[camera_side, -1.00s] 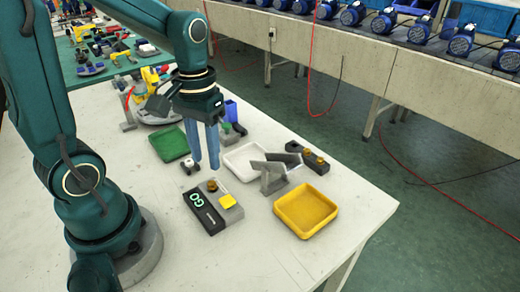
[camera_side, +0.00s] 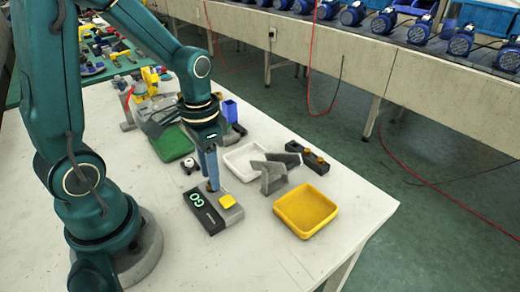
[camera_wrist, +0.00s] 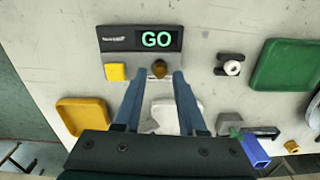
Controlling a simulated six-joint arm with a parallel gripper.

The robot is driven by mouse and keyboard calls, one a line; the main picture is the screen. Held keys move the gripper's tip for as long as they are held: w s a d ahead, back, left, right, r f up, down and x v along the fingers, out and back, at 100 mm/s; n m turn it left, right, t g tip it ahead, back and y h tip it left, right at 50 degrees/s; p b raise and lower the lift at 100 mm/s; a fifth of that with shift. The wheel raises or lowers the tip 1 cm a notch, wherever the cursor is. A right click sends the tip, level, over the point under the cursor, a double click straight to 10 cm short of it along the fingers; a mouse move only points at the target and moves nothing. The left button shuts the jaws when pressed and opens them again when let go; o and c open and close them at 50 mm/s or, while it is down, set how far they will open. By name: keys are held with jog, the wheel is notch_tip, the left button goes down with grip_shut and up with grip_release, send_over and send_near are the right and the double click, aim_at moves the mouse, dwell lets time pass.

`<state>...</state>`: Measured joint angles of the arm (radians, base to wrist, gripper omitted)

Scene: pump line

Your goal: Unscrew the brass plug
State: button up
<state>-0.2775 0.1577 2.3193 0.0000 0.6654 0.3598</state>
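The brass plug (camera_wrist: 160,69) stands in the grey block (camera_wrist: 140,64) of the unit with the dark display panel, which reads a green "GO" (camera_wrist: 156,39). The unit also shows in the side view (camera_side: 204,215). My gripper (camera_wrist: 160,74) points down over the block, with one blue finger on each side of the plug. In the wrist view a small gap shows between the plug and each finger, so the gripper looks open. In the side view the fingertips (camera_side: 211,186) hide most of the plug, and their exact height on it cannot be told.
A yellow square pad (camera_side: 228,201) lies on the block beside the plug. A yellow tray (camera_side: 306,212), a white tray (camera_side: 238,163), a green tray (camera_side: 171,145) and grey angled plates (camera_side: 272,178) stand around. A dark holder (camera_side: 315,165) carries brass pieces. The front tabletop is clear.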

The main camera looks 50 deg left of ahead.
jog(key=shift+f, duration=0.6)
grip_shut()
